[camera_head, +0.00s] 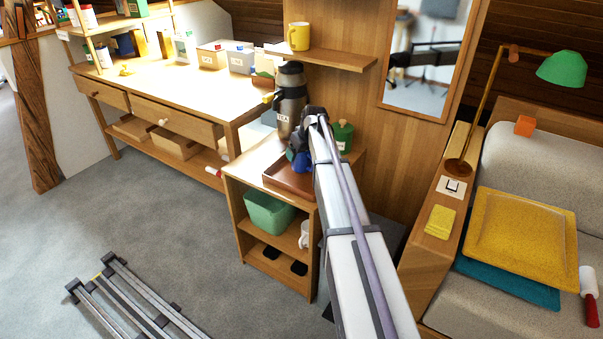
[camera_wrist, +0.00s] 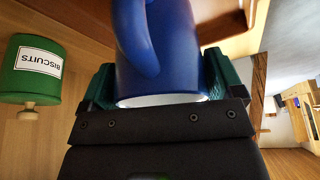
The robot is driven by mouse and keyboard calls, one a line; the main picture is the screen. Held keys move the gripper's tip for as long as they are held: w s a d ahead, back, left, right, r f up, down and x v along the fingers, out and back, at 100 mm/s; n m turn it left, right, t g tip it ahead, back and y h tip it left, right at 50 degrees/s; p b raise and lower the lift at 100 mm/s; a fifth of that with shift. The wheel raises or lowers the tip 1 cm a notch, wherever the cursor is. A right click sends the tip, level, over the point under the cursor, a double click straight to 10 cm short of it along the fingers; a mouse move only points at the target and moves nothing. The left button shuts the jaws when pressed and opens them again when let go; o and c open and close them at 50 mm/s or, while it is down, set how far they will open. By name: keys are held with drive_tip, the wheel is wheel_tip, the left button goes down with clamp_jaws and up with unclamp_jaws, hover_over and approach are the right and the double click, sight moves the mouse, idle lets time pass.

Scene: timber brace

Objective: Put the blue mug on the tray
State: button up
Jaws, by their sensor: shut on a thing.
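The blue mug (camera_wrist: 170,50) fills the middle of the wrist view, with its handle at the upper left and its pale rim toward my gripper. My gripper (camera_wrist: 160,88) is shut on the mug, a green finger on each side of it. In the head view the mug (camera_head: 304,163) is a small blue patch, mostly hidden by my gripper (camera_head: 300,158). The brown tray (camera_head: 284,181) lies on top of the small cabinet, and the mug is over or at its back right part. I cannot tell if the mug touches the tray.
A grey flask (camera_head: 290,95) stands just behind the tray. A green biscuits tin (camera_head: 342,136) stands right of my gripper, and it also shows in the wrist view (camera_wrist: 32,70). A shelf (camera_head: 322,58) with a yellow mug (camera_head: 298,36) hangs above.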

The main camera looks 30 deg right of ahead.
sight(302, 160)
wheel_tip(302, 160, down, 4)
drive_tip(key=b, duration=0.3)
drive_tip(key=shift+b, duration=0.4)
drive_tip(key=shift+r, duration=0.25)
drive_tip(key=shift+f, duration=0.25)
drive_tip(key=o, duration=0.8)
drive_tip(key=shift+r, duration=0.1)
drive_tip(key=shift+o, duration=0.2)
drive_tip(key=p+v, duration=1.2)
drive_tip(key=shift+d+r, duration=0.1)
drive_tip(key=shift+r, duration=0.2)
drive_tip(key=shift+s+f, duration=0.1)
drive_tip(key=shift+s, duration=0.05)
drive_tip(key=s+a+m+g, duration=0.1)
drive_tip(key=s+a+g, duration=0.1)
drive_tip(key=s+a, duration=1)
drive_tip(key=s+a+f+g, duration=0.1)
drive_tip(key=s+a+g, duration=0.1)
drive_tip(key=s+a, duration=1.1)
drive_tip(key=s, duration=0.5)
drive_tip(key=shift+f+m+h, duration=0.2)
drive_tip(key=shift+m+h, duration=0.1)
drive_tip(key=shift+m, duration=0.1)
